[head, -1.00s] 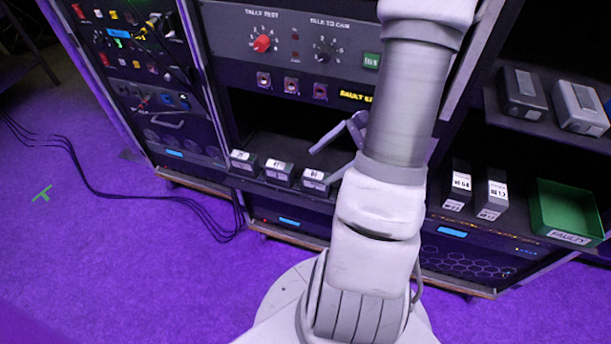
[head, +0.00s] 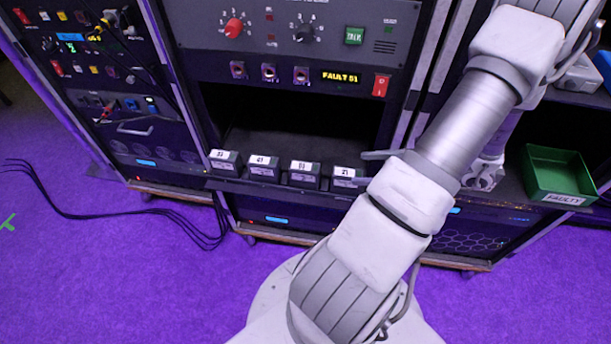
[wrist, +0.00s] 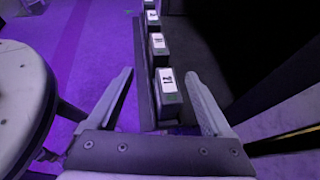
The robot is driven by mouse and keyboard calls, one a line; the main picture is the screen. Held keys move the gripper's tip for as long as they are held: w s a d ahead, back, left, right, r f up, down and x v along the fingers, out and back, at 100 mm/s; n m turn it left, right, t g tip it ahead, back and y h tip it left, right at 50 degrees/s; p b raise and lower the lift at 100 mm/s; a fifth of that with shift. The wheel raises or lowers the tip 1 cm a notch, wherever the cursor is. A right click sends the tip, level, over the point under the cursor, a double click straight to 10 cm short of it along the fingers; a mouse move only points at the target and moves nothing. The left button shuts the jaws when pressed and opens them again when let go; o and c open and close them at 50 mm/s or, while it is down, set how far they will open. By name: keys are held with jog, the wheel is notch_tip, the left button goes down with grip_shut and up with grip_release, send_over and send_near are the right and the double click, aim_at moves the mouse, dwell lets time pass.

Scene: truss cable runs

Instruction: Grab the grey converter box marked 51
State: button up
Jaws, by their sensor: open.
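Several grey converter boxes with white number labels stand in a row on the front edge of the middle rack's shelf. The third from the left (head: 305,173) seems to read 51, but the print is too small to be sure. The rightmost box (head: 346,177) seems to read 21. My gripper (wrist: 159,74) is open, its fingers on either side of the nearest box (wrist: 167,88) in the wrist view, which also looks like 21. Contact cannot be told. The likely 51 box (wrist: 158,46) is just beyond it. In the head view, my arm partly hides the gripper.
A display (head: 347,78) above the shelf reads FAULT 51. A green tray (head: 558,177) marked FAULTY sits on the right rack's shelf. Rack posts flank the shelf opening. Cables (head: 120,213) lie on the purple floor at left.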

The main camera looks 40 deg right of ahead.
jog(key=b, duration=0.1)
send_near(307, 167)
jog(key=shift+w+a+f, duration=0.25)
jog(key=shift+w+f, duration=0.25)
jog(key=shift+w, duration=0.05)
jog(key=shift+w+a+f, duration=0.25)
jog(key=shift+w+f, duration=0.25)
jog(key=shift+w, duration=0.05)
jog(key=shift+r+b+x, duration=0.15)
jog(key=shift+b+x, duration=0.15)
jog(key=shift+x, duration=1.05)
jog(key=shift+r+b+x, duration=0.2)
jog(key=shift+b+x, duration=0.1)
jog(key=shift+x, duration=1)
jog(key=shift+w+a, duration=0.1)
jog(key=shift+a, duration=0.05)
grip_shut()
